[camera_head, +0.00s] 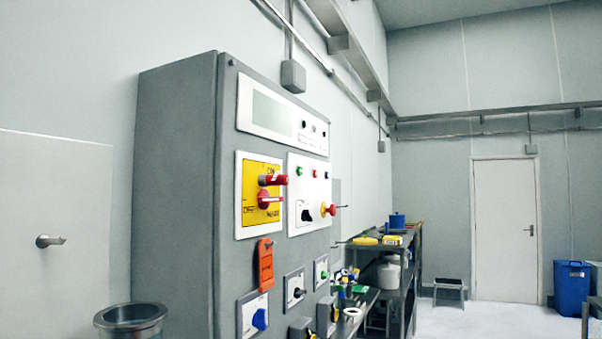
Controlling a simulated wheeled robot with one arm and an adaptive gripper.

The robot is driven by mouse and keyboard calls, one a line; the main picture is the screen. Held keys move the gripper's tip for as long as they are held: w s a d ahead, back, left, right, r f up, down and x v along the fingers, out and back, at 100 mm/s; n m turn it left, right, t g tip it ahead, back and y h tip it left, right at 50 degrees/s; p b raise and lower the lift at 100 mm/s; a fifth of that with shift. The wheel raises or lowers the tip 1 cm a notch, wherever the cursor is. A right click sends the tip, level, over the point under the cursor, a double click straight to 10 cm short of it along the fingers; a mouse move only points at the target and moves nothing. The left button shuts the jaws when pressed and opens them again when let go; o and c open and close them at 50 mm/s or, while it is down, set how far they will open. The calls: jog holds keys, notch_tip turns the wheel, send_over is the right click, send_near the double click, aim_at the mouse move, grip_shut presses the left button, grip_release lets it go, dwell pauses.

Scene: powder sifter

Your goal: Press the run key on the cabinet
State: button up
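The grey cabinet (178,190) stands at the left centre, its control face seen at a steep angle. A white panel (309,220) carries a small green key (299,171), a red one (315,173) and a blue one, with a dark knob (306,215) and a red mushroom knob (329,210) below. The labels are too small to read, so I cannot tell which is the run key. Left of it is a yellow plate (261,180) with a red rotary handle (268,199). My gripper is not in view.
An orange tag (265,264) hangs below the yellow plate, above a blue knob (260,319). A metal vessel (131,318) stands at the lower left. A cluttered bench (411,262) lies beyond the cabinet. Open floor (480,315) and a blue bin (571,287) are at the right.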

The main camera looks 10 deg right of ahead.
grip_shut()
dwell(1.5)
